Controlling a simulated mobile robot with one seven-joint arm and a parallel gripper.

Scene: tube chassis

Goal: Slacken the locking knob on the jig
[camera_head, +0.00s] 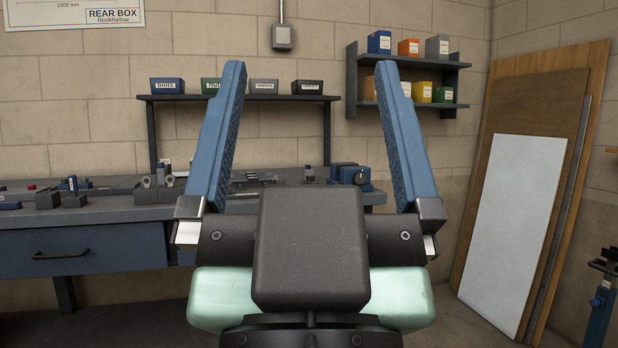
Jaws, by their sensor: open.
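My gripper (311,68) fills the middle of the head view. Its two blue fingers point upward and stand wide apart, with nothing between them. A small blue and dark device (349,173) with a round knob-like part (362,176) sits on the workbench beyond, seen just left of the right finger. I cannot tell for sure whether it is the jig with its locking knob. The gripper is well short of the bench and touches nothing there. The gripper body hides part of the bench front.
The workbench (100,215) runs along the back wall, with several small metal fixtures (150,190) on its left part. Labelled bins stand on a bench shelf (240,97) and a wall shelf (425,62). Boards (515,220) lean at the right. A dark-and-blue stand (602,300) is at the right edge.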

